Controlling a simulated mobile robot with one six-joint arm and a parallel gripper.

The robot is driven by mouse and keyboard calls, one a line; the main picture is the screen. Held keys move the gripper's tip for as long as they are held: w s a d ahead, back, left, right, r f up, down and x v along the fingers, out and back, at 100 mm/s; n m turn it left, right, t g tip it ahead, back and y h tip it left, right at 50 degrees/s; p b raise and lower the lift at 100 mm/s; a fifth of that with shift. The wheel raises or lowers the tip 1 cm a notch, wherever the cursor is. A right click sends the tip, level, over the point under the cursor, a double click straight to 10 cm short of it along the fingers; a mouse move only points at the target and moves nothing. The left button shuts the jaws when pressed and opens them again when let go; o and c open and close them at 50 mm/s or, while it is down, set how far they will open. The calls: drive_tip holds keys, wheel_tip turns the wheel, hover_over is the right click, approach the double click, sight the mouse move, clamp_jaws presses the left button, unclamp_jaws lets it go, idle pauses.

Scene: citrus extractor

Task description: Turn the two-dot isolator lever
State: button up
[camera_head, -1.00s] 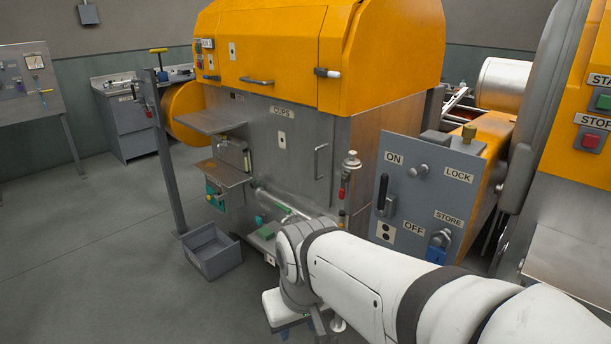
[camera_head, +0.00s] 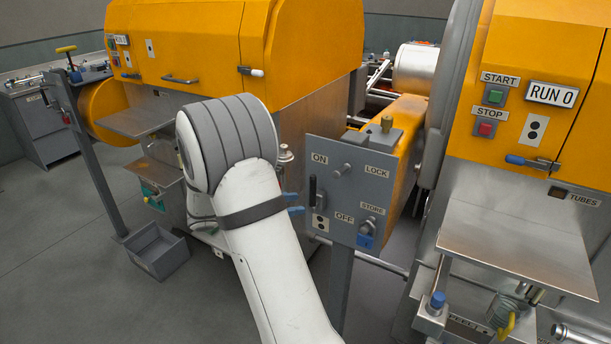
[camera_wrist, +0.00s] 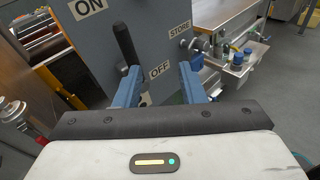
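The isolator lever (camera_head: 312,190) has a black handle and stands upright on a grey panel (camera_head: 335,205), its handle end toward the ON label. A two-dot plate (camera_head: 320,223) is below it, beside OFF. In the wrist view the lever (camera_wrist: 126,45) rises just beyond the left fingertip, and the two-dot plate is mostly hidden by the fingers. My gripper (camera_head: 294,203) has blue fingers and is just left of the lever in the head view. In the wrist view my gripper (camera_wrist: 160,72) is open, with nothing held between the fingers.
The yellow cups machine (camera_head: 300,50) is behind my arm. Another yellow machine (camera_head: 500,45) with a metal shelf (camera_head: 520,245) stands right. A grey bin (camera_head: 157,252) is on the floor.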

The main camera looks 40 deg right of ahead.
sight(313, 204)
drive_tip(key=d+p, duration=0.1)
drive_tip(key=d, duration=0.2)
drive_tip(key=w+d+n+h+p, duration=0.1)
drive_tip(key=d, duration=0.1)
drive_tip(key=w+d+n+h+p, duration=0.1)
drive_tip(key=d, duration=0.2)
drive_tip(key=shift+d+r+t, duration=0.15)
drive_tip(key=shift+d+t, duration=0.2)
drive_tip(key=shift+t, duration=0.05)
drive_tip(key=shift+c, duration=0.2)
clamp_jaws()
